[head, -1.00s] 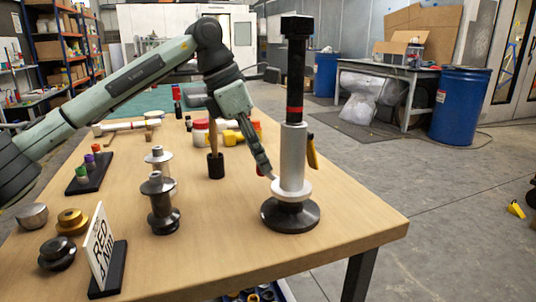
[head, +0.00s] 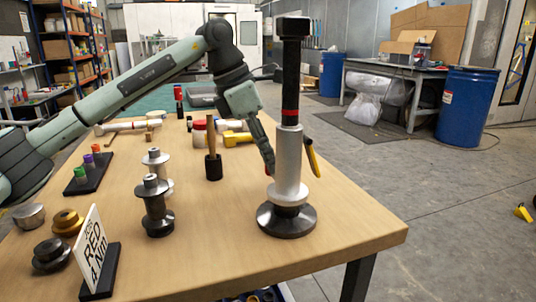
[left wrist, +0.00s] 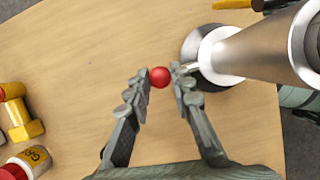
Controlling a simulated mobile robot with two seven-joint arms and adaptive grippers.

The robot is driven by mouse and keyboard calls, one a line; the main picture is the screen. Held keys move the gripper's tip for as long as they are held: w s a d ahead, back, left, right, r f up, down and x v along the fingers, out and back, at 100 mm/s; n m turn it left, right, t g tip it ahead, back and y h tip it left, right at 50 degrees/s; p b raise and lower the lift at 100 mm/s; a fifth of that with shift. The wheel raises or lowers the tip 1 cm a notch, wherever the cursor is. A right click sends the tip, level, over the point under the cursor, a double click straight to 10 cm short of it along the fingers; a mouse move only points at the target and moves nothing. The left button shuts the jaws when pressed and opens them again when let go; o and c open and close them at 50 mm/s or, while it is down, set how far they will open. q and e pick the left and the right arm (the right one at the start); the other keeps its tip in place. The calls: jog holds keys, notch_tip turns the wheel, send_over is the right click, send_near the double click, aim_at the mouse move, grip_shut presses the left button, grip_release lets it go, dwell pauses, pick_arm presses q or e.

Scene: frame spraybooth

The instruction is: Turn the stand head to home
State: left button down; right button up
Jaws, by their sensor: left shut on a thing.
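The stand has a round dark base (head: 286,220), a silver column (head: 290,165), a black post with a red ring, and a black head (head: 292,28) on top. It stands upright near the table's front right edge. My left gripper (head: 268,165) is low beside the column's left side. In the left wrist view, my left gripper (left wrist: 160,82) has its fingertips on both sides of a red ball knob (left wrist: 159,77), shut on it beside the stand's column (left wrist: 255,50). My right gripper is not in view.
A yellow-handled tool (head: 312,157) sits right behind the column. A wooden-handled tool in a black holder (head: 213,167), metal spools (head: 154,205) and a "RED 4 Nm" sign (head: 92,247) stand left. The wooden table (head: 225,225) is clear in front of the stand.

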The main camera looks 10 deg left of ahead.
pick_arm(q)
jog(key=shift+w+r, duration=0.2)
jog(key=shift+w, duration=0.05)
jog(key=c, duration=1.7)
grip_release()
jog(key=shift+c, duration=0.2)
jog(key=o, duration=0.4)
jog(key=shift+f, duration=0.15)
jog(key=v, duration=1.2)
jog(key=shift+s, duration=0.15)
